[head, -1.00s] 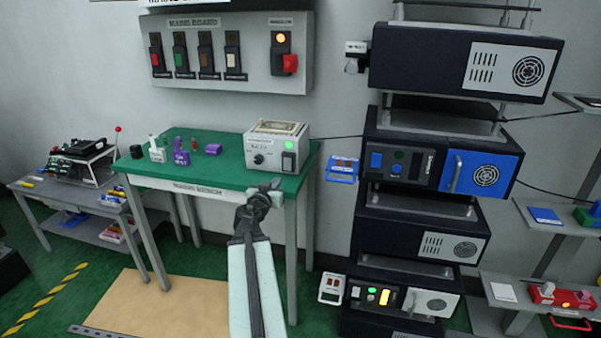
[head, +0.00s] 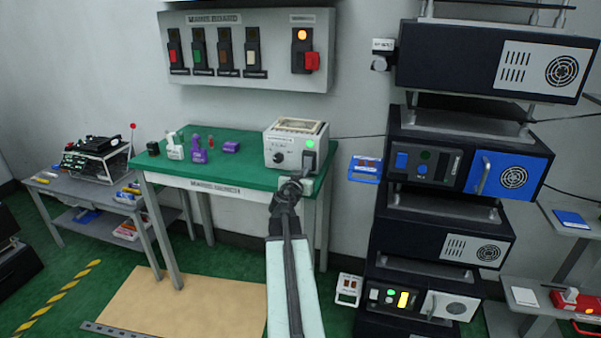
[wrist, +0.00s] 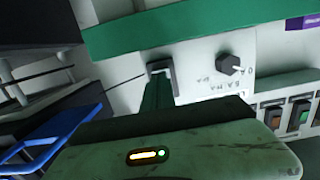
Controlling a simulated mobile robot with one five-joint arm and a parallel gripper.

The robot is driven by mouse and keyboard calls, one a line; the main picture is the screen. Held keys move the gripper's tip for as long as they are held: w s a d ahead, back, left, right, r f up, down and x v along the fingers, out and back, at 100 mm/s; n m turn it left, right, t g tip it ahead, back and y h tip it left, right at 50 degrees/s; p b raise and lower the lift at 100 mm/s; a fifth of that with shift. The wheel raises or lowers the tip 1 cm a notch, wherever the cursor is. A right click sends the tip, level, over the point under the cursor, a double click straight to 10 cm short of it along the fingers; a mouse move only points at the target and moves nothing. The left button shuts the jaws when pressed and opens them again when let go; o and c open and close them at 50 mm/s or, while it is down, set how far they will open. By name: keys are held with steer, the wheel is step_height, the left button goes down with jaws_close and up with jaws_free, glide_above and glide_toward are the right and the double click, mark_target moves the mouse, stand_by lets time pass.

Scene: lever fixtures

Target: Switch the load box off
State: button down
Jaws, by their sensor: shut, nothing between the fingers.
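The load box (head: 290,146) is a white box on the green-topped mains bench (head: 190,170), near its right end. Its front has a dark knob (head: 279,158), a lit green lamp (head: 310,143) and a dark switch (head: 308,160) below the lamp. My gripper (head: 296,182) is shut and empty, just in front of and below the switch. In the wrist view the box face is upside down, with the knob (wrist: 231,64) and the dark-framed switch (wrist: 162,66). The shut fingers (wrist: 157,95) point at the switch and partly hide it. I cannot tell whether they touch.
Purple and white small items (head: 200,155) stand on the bench left of the box. A mains board (head: 245,75) with several switches and a lit orange lamp hangs above. A dark equipment rack (head: 440,230) stands to the right. A cable runs right from the box.

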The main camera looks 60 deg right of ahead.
steer(key=shift+x, duration=0.8)
